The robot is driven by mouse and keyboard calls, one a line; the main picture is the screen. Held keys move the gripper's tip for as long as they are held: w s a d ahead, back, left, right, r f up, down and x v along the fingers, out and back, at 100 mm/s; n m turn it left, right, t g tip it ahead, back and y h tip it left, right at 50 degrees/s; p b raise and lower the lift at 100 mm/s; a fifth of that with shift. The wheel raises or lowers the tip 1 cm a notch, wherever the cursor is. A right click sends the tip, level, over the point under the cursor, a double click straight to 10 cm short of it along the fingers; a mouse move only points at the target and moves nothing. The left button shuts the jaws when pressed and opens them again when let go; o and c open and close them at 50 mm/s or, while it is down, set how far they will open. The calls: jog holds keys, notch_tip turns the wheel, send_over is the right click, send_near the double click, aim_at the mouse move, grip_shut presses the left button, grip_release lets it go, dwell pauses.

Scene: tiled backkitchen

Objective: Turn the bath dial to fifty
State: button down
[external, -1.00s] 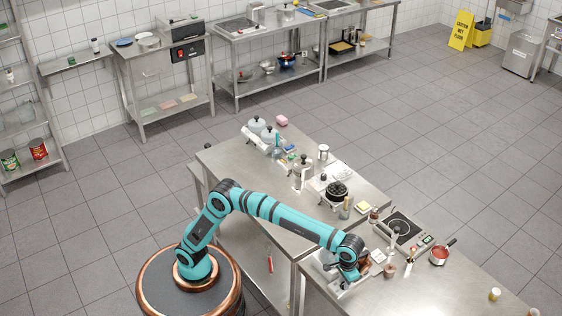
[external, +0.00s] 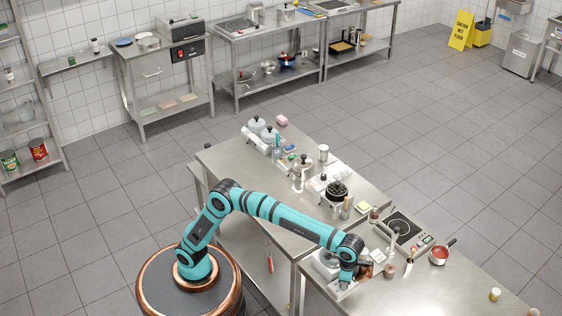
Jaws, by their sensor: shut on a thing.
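The bath (external: 323,264) is a small pale metal unit on the near end of the steel counter, beside my wrist. My gripper (external: 344,284) points down at the bath's right-hand front side and is shut on the bath dial. The dial itself is hidden behind the fingers and too small to make out, so its setting cannot be read.
The hob (external: 400,227) and a red-filled saucepan (external: 439,255) are to the right. A brown container (external: 389,270) stands close to my gripper. A black pan (external: 337,190) is farther back. The counter's right front is mostly clear.

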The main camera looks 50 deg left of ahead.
jog(key=shift+m, duration=1.9)
jog(key=c, duration=1.2)
grip_release()
jog(key=shift+c, duration=0.2)
jog(key=shift+r, duration=0.1)
notch_tip(320, 180, up, 17)
jog(key=shift+r, duration=0.1)
